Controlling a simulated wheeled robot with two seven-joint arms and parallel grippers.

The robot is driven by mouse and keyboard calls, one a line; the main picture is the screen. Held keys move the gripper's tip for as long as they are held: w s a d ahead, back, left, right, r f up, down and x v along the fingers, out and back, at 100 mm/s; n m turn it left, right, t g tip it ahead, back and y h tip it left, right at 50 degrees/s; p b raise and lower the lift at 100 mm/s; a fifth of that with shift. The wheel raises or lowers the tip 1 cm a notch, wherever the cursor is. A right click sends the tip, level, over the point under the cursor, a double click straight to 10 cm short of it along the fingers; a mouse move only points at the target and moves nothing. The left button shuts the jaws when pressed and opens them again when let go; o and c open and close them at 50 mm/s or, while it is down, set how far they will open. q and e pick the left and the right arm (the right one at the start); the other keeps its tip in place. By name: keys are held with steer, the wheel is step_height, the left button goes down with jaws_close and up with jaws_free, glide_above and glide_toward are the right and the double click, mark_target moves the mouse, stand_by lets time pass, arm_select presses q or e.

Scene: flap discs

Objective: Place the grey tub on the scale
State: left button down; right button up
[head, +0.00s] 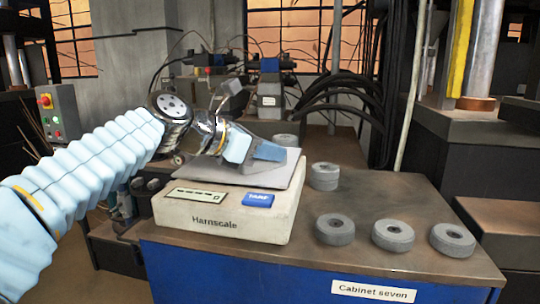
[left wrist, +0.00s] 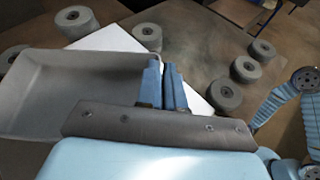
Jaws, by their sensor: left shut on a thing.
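The grey tub (head: 277,178) is at the top of the white scale (head: 225,213), which has a small display and a blue button on its front. My left gripper (head: 268,152) reaches in from the left over the scale. In the left wrist view, its blue fingers (left wrist: 163,88) are shut on a wall of the tub (left wrist: 75,85), and the tub looks empty. The white scale top (left wrist: 112,40) shows beyond and beside the tub. I cannot tell whether the tub's base touches the scale. My right gripper is out of view.
The scale stands on a brown-topped blue cabinet (head: 235,270) labelled Cabinet seven. Several grey flap discs stand around it, including one close to its right side (head: 324,177) and one nearer the front (head: 335,230). Dark cables (head: 345,95) hang behind.

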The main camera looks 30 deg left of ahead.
arm_select(q)
steer(key=c, duration=1.3)
jaws_free()
steer(key=shift+o, duration=0.2)
steer(key=shift+r, duration=0.15)
steer(key=v, duration=1.2)
